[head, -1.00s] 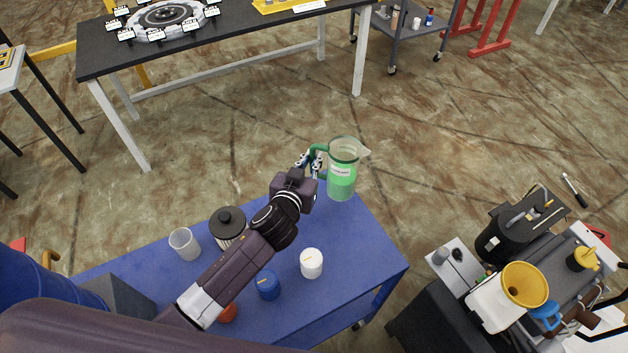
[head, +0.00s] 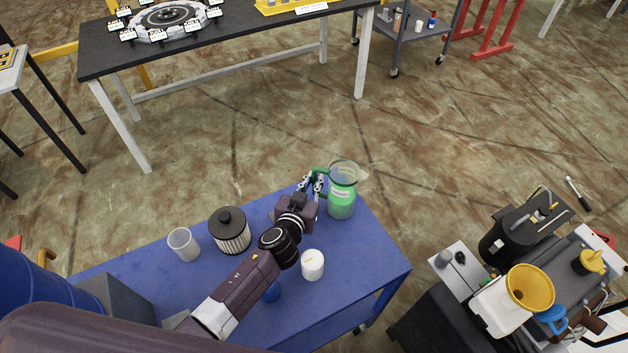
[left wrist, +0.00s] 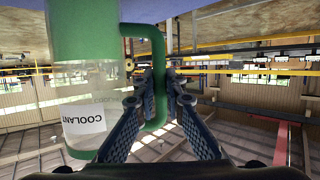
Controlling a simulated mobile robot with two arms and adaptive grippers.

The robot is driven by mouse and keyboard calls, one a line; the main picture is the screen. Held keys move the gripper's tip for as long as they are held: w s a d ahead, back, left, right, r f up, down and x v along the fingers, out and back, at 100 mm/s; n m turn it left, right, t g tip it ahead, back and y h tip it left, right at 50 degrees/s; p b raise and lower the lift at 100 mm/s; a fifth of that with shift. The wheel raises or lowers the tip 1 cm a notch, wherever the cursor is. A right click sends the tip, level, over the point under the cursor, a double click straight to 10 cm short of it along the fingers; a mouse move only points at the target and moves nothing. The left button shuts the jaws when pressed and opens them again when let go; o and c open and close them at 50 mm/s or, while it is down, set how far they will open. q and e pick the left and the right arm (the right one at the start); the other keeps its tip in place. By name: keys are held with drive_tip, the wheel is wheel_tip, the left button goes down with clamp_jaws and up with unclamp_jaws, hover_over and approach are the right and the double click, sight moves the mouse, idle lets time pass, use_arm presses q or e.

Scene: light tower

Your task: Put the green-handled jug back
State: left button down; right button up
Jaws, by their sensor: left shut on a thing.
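The green-handled jug (head: 342,192) is a clear pitcher with green liquid and a white label, at the far right end of the blue table (head: 372,262). It looks upright in the head view; I cannot tell whether its base touches the table. My left gripper (head: 314,182) is shut on its green handle, on the jug's left side. In the left wrist view the fingers (left wrist: 160,105) close around the handle, and the jug (left wrist: 85,90) has a label reading COOLANT. My right gripper is not in view.
An engine with a yellow funnel (head: 529,287) is at the right. Table surface beside the jug is free.

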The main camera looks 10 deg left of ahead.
use_arm(q)
drive_tip(key=shift+f, duration=0.15)
drive_tip(key=c, duration=2)
unclamp_jaws()
drive_tip(key=shift+r+p, duration=0.3)
drive_tip(key=shift+r, duration=0.05)
drive_tip(key=shift+b+v, duration=0.75)
drive_tip(key=shift+v, duration=5.25)
drive_tip(key=shift+f, duration=0.1)
